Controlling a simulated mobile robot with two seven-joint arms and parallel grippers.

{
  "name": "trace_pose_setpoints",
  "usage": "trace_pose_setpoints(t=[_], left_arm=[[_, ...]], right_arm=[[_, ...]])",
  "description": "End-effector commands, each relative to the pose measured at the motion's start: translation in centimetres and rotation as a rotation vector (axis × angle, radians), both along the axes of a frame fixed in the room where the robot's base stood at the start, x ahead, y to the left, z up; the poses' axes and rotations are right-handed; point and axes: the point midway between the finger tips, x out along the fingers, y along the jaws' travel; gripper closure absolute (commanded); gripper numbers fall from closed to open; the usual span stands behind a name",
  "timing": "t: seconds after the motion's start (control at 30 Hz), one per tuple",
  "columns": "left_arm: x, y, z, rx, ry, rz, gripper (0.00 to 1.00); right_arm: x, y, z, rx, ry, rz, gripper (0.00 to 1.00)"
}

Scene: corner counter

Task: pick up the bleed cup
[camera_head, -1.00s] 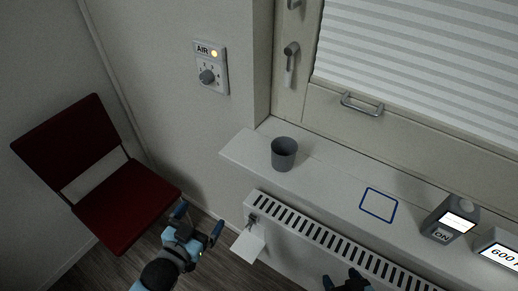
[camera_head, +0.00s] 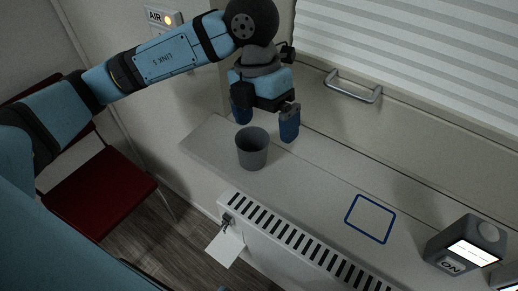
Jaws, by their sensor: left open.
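The bleed cup (camera_head: 252,155) is a grey, open-topped cup. It stands upright on the white window sill (camera_head: 318,176), near its left end. My left gripper (camera_head: 265,124) is just behind and above the cup in the picture, pointing down. Its two blue fingers are spread wide, one by the cup's left rim and one to the right of it. Nothing is held between them. I cannot tell whether a finger touches the cup. My right gripper is out of view.
A blue square outline (camera_head: 370,219) is marked on the sill to the right. A grey device with a lit screen (camera_head: 466,246) stands beyond it. A radiator (camera_head: 290,243) runs below the front edge. A window handle (camera_head: 352,87) juts out behind. A red chair (camera_head: 101,196) stands left.

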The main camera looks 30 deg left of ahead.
Motion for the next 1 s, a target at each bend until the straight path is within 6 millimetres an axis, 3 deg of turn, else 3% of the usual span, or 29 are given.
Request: trace_pose_setpoints(t=[0.1, 0.27, 0.6, 0.87, 1.0], left_arm=[[1.4, 2.8, 0.9, 0.159, -0.1, 0.071, 0.0], [1.9, 4.1, 0.7, 0.236, -0.143, 0.113, 0.0], [1.9, 4.2, -5.5, 0.237, -0.141, 0.114, 0.0], [1.9, 4.2, -7.5, 0.235, -0.142, 0.112, 0.0], [2.0, 4.3, -9.5, 0.237, -0.139, 0.113, 0.0]], right_arm=[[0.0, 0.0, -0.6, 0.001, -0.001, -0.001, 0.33], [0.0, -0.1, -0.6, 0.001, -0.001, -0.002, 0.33], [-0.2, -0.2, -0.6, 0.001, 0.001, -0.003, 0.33], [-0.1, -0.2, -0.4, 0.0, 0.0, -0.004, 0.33], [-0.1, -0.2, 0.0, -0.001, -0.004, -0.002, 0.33]])
